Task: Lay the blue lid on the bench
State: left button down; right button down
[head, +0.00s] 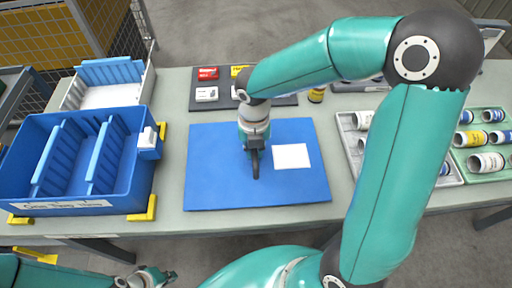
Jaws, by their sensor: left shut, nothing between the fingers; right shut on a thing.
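The blue lid (215,180) is a flat blue panel with a white label (291,156), over the middle of the bench (172,190). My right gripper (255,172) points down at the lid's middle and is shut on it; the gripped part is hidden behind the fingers. I cannot tell whether the lid touches the bench or hangs just above it. My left gripper (168,276) is shut and empty, low at the left, in front of the bench's front edge.
An open blue box (70,208) with dividers stands at left between yellow corner pieces (145,208). A white bin (108,96) is behind it. A dark mat (220,101) with small boxes lies behind the lid. Trays with cans (452,178) are at right.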

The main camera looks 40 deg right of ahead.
jog(key=shift+f, duration=0.35)
jog(key=c, duration=1.1)
grip_release()
jog(key=shift+r, duration=0.1)
notch_tip(320, 180, up, 11)
jog(key=shift+f, duration=0.2)
jog(key=shift+r, duration=0.6)
